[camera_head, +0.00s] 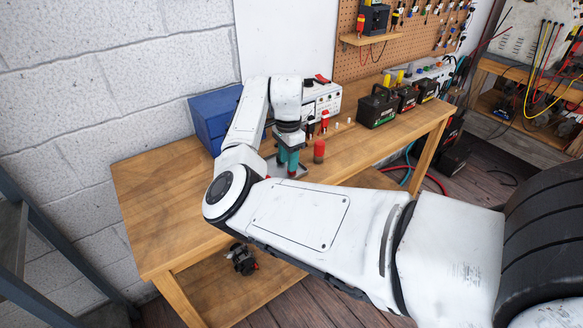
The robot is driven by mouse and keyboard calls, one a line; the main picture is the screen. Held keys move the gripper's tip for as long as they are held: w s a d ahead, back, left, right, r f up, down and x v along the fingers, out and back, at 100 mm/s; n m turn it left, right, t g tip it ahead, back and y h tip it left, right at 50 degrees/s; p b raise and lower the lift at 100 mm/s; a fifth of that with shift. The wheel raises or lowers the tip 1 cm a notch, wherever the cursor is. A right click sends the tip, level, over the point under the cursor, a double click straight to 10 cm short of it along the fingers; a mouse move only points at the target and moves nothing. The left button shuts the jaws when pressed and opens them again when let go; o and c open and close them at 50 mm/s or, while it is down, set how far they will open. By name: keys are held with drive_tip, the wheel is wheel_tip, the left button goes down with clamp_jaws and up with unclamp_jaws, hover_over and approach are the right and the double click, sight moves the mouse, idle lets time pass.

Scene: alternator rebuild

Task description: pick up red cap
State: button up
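My gripper (287,168) points down over the wooden workbench, with teal fingers above a grey plate or tray (270,169). A small bit of red shows at its fingertips, too small to identify. I cannot tell whether the fingers are apart or shut on it. A red cylinder (319,151) stands upright on the bench just right of my gripper, apart from it. A smaller red-topped piece (325,117) stands farther back, in front of the white instrument box. I cannot tell which red piece is the red cap.
The workbench (165,205) is clear at its left end. A blue box (213,115) and a white instrument box (322,97) stand at the back. Black batteries (377,106) stand on the right part. A small white piece (335,126) is near the middle. A shelf hangs on the pegboard.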

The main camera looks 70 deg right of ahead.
drive_tip(key=shift+f, duration=1.05)
drive_tip(key=c, duration=0.5)
drive_tip(key=shift+r, duration=0.1)
drive_tip(key=shift+c, duration=0.2)
